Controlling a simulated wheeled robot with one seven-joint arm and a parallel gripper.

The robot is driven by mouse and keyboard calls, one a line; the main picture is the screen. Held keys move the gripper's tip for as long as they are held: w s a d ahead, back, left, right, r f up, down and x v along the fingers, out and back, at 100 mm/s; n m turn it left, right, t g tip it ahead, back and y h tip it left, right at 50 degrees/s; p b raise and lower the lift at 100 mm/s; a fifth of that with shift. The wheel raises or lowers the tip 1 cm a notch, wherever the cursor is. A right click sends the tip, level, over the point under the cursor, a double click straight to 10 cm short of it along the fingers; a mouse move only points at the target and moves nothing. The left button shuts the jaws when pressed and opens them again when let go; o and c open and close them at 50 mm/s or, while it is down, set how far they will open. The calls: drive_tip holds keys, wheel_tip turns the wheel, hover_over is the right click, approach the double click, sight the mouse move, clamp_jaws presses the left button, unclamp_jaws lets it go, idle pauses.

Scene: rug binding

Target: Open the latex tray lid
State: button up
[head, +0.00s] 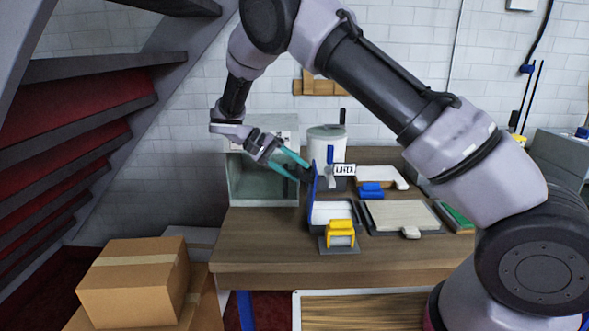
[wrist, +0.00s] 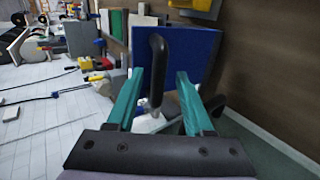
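The latex tray (head: 333,213) sits on the workbench, with a sign reading LATEX (head: 344,170) behind it. Its blue lid (head: 314,188) stands up steeply, near upright, at the tray's left side. In the wrist view the lid (wrist: 200,58) is a broad blue panel ahead of the fingers. A black handle (wrist: 157,60) lies between the teal fingertips in that view, with visible gaps on both sides. My gripper (head: 299,166) is left of the raised lid and open, its fingers (wrist: 160,76) spread about the handle. Whether anything touches is unclear.
A yellow clamp-like piece (head: 340,234) stands at the tray's front. A blue block (head: 371,190) and a pale flat panel (head: 402,215) lie to the right. A white bucket (head: 326,145) and an open grey cabinet (head: 262,182) stand behind. Cardboard boxes (head: 133,280) are at lower left.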

drive_tip(key=v, duration=1.1)
drive_tip(key=shift+d, duration=0.1)
